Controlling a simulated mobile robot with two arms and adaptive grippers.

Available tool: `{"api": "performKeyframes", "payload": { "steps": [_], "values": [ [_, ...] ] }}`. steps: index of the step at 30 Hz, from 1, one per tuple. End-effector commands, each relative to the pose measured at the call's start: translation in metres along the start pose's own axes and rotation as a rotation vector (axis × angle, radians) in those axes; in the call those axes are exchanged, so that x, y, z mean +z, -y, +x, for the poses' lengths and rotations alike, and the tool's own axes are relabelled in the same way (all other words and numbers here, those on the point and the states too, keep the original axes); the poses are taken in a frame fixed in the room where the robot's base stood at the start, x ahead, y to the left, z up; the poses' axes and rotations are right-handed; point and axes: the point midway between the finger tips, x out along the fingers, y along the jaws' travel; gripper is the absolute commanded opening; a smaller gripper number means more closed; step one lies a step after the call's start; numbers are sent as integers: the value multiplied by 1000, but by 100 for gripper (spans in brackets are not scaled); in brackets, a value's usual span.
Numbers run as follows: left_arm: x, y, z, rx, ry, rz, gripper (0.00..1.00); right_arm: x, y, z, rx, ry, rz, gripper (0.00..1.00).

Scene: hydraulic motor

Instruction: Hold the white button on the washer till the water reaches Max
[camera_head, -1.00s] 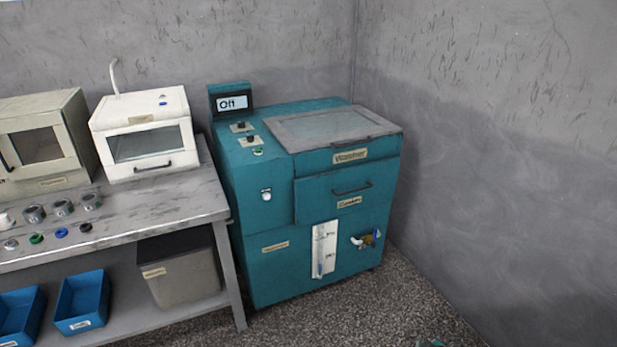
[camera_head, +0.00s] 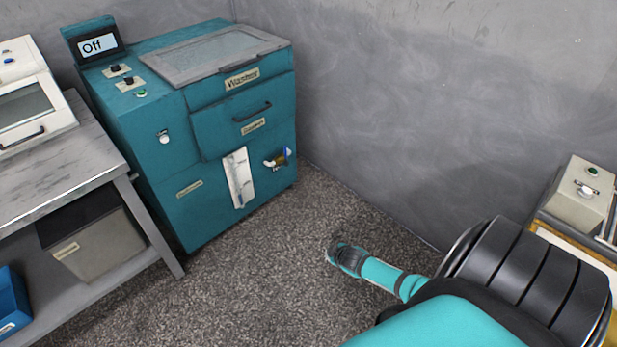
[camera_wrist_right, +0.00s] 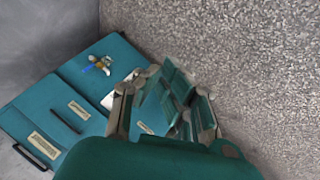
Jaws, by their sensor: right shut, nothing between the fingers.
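The teal washer (camera_head: 165,215) stands against the wall, at the left of the head view. Its white button (camera_head: 163,137) is on the front face, left of the drawer. A white level gauge (camera_head: 238,178) sits low on the front; its water level is too small to read. The display (camera_head: 98,44) on top reads "Off". My right arm reaches in from the lower right of the head view, apart from the washer. In the right wrist view my right gripper (camera_wrist_right: 172,85) is shut and empty, with the washer (camera_wrist_right: 30,95) beyond it. My left gripper is not in view.
A brass-coloured tap (camera_head: 276,160) sticks out of the washer's front right. A grey table (camera_head: 50,165) with a grey bin (camera_head: 100,250) below stands at the left. A beige box (camera_head: 580,195) is at the right edge. Speckled floor lies clear before the washer.

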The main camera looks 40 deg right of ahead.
Motion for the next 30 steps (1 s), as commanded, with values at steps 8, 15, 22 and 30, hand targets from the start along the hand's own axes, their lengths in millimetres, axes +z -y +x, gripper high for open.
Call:
{"api": "performKeyframes", "payload": {
  "steps": [8,15,22,30],
  "values": [
    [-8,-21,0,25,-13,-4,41,-55,120,-118,-179,72,73,0],
    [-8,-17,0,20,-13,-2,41,-70,147,-196,-252,121,119,0],
    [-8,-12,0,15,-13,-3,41,-73,159,-252,-303,161,158,0],
    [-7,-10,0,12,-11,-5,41,-53,187,-272,-362,236,199,0]
  ]
}}
